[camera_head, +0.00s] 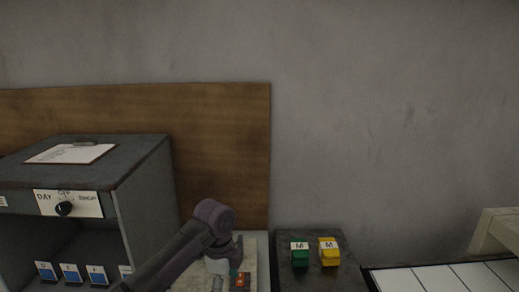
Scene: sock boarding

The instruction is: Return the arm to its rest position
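One arm of mine, most likely the left, rises from the bottom edge left of centre. It bends at a dark purple-grey joint and points down on its far side. Its gripper end (232,262) is small and partly hidden behind the arm. I cannot tell whether it is open or shut, or whether it holds anything. It is over or near a pale board at the bottom edge, where a small orange-red item (241,280) shows. My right gripper is not in view.
A grey cabinet (140,190) with a dial (64,208) and labelled slots stands left of the arm. A dark stand (318,279) to the right bears a green block (299,254) and a yellow block (329,253). A white-panelled tray (440,279) lies farther right. A brown board (225,140) backs the cabinet.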

